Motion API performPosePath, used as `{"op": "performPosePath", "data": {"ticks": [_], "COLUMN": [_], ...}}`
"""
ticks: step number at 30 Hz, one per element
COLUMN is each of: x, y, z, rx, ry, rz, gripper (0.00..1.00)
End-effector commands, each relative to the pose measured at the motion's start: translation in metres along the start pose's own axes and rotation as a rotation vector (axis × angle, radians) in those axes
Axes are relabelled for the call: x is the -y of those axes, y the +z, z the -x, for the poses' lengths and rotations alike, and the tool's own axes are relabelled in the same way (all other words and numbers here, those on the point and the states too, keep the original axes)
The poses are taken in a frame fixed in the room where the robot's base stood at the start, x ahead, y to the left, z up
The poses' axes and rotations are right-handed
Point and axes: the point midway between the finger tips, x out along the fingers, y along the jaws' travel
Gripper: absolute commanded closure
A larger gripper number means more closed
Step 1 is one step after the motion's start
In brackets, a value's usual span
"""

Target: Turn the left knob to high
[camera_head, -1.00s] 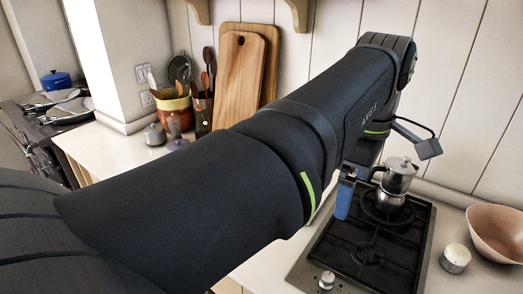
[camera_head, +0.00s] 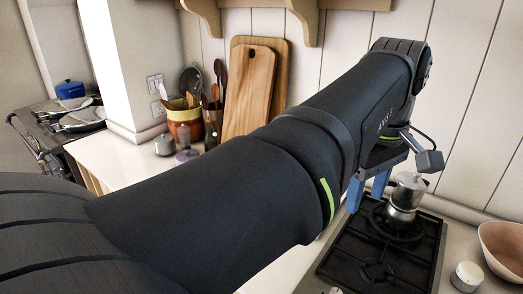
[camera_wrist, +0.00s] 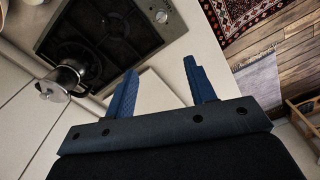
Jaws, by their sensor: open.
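The gas hob (camera_head: 325,262) is a dark panel with black grates, and it also shows at the upper left of the wrist view (camera_wrist: 150,45). A silver knob (camera_wrist: 162,15) stands on its panel edge in the wrist view. A knob top (camera_head: 335,291) is cut off at the bottom of the head view. I cannot tell which knob is the left one, or its setting. My gripper (camera_head: 365,203) is open and empty above the hob's left side. In the wrist view my gripper's (camera_wrist: 160,66) blue fingers are wide apart, with the knob beyond them, not touched.
A moka pot (camera_head: 406,192) stands on the rear burner, close to my gripper. A white-lidded jar (camera_head: 467,276) and a pinkish bowl (camera_head: 503,250) are right of the hob. Cutting boards (camera_head: 249,92) and a utensil pot (camera_head: 184,120) stand at the back left.

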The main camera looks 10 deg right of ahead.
Motion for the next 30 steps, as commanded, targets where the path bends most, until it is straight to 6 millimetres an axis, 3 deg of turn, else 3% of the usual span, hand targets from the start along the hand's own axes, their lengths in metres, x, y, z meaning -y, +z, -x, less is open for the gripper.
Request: {"op": "performPosePath", "data": {"ticks": [18,24,30], "x": [0.001,0.003,0.004], "y": [-0.001,-0.001,-0.001], "z": [-0.099,-0.115,-0.127], "rx": [0.002,0.001,0.003], "ry": [-0.002,-0.001,-0.002], "rz": [-1.238,-1.456,-1.503], "gripper": [0.5,0.5,0.5]}}
